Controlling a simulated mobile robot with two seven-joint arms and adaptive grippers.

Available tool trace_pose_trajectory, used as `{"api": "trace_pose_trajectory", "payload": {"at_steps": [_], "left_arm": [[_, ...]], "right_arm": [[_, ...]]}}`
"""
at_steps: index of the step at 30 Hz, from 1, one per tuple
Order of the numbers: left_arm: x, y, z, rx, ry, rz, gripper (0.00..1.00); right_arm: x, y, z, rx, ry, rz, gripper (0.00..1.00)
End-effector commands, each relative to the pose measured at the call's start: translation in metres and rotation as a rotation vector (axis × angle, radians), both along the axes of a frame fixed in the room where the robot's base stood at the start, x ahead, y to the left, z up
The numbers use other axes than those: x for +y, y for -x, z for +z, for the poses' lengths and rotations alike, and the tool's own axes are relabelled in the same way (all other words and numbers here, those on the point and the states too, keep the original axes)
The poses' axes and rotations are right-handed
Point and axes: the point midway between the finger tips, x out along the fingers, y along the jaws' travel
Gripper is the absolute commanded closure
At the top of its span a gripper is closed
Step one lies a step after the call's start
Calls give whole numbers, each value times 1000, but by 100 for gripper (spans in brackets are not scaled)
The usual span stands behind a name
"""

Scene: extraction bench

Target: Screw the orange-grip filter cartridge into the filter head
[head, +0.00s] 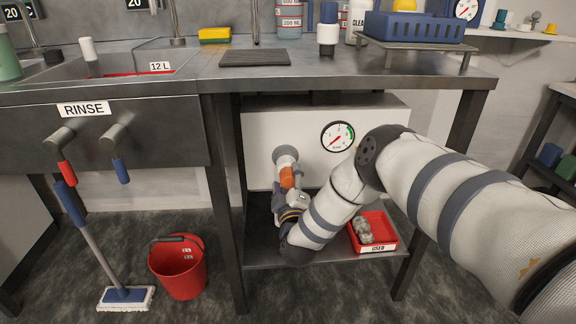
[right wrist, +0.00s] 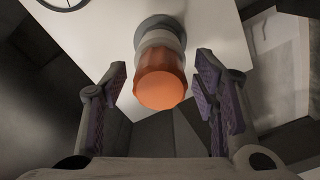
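The orange-grip filter cartridge (head: 287,177) is at the filter head (head: 285,155), a grey round fitting on the white panel under the bench. In the right wrist view the cartridge's orange end (right wrist: 161,84) points toward me, with the grey filter head (right wrist: 160,34) behind it. I cannot tell how far it is threaded in. My right gripper (right wrist: 162,82) is open, with its purple-padded fingers on either side of the orange grip and gaps on both sides. In the head view the right gripper (head: 290,196) is just below the cartridge, partly hidden by my wrist. My left gripper is not in view.
A red USED tray (head: 378,248) holding grey pieces (head: 362,231) sits on the lower shelf, close to my right forearm. A pressure gauge (head: 338,136) is on the white panel (head: 258,140). A bench leg (head: 226,200) stands left of the gripper. A red bucket (head: 181,270) is on the floor.

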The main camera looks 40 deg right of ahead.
Motion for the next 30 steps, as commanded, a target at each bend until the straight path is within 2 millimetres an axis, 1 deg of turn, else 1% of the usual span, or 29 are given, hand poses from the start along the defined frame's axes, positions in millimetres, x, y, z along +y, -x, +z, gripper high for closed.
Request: {"api": "trace_pose_trajectory", "payload": {"at_steps": [1,2,3,6,9,11,21,22,23,24,25,30], "left_arm": [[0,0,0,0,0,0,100],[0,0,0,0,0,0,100],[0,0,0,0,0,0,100],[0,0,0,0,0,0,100],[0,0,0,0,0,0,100],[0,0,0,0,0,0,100],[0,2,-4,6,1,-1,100],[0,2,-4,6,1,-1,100],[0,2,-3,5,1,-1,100],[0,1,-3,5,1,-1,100],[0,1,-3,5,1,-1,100],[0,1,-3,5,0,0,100]], "right_arm": [[0,0,0,-1,-1,0,61],[0,0,0,-1,-2,0,68],[0,0,0,-1,-2,0,77],[0,0,0,-2,-3,0,98],[0,0,0,-10,-17,0,98],[0,0,0,-57,-93,-1,98],[-1,0,-1,-565,-923,-2,98],[0,0,-1,-586,-957,-1,62],[0,-1,0,-581,-949,2,56],[0,-1,1,-581,-947,1,46],[0,-1,1,-581,-946,1,43],[0,-1,1,-580,-944,1,43]]}}
